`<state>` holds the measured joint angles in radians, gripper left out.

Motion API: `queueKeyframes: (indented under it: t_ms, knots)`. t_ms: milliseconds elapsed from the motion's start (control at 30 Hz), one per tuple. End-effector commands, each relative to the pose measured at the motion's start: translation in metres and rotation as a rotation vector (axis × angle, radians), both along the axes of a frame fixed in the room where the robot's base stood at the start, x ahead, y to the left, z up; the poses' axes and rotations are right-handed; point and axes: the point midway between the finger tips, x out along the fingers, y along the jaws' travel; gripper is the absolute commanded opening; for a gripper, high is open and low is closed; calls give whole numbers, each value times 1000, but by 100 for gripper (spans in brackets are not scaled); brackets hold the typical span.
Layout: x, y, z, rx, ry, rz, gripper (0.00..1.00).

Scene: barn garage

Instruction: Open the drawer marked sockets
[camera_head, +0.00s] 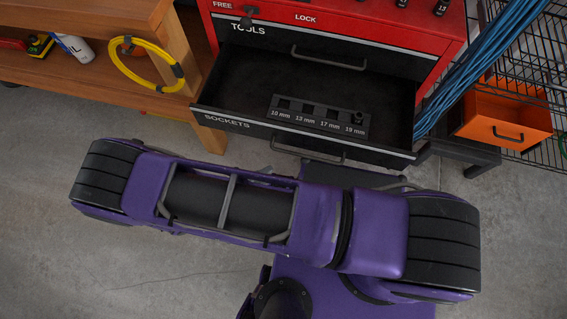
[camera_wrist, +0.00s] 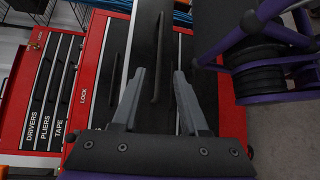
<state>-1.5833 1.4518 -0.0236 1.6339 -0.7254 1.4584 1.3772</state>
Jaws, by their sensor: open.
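The drawer marked SOCKETS (camera_head: 227,121) is pulled out from the red tool cabinet in the head view, its inside showing. Its dark bar handle (camera_head: 308,151) is on the front face, just above my purple arm in the picture. In the wrist view my gripper (camera_wrist: 161,72) is open, its two grey fingers apart. A dark bar handle (camera_wrist: 163,50), which looks like that of the sockets drawer, shows between and beyond the fingertips. The fingers do not appear shut on it; contact is unclear. In the head view my gripper is hidden.
A socket rack (camera_head: 318,119) marked 10 to 19 mm lies in the drawer. The TOOLS drawer (camera_head: 328,58) above is shut. A wooden bench (camera_head: 180,60) stands left; an orange bin (camera_head: 505,115) and blue cables (camera_head: 480,65) are right.

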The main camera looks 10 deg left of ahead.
Motion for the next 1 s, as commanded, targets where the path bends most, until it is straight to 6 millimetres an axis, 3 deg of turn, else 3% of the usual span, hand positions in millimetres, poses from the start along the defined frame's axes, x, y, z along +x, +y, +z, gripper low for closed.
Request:
queueKeyframes:
  t_ms: [100, 300, 1000]
  knots:
    - [-14, 16, 2, 2, 1, 1, 43]
    - [-26, 28, 5, 0, 1, 0, 43]
    - [-26, 30, 8, 5, 0, -6, 43]
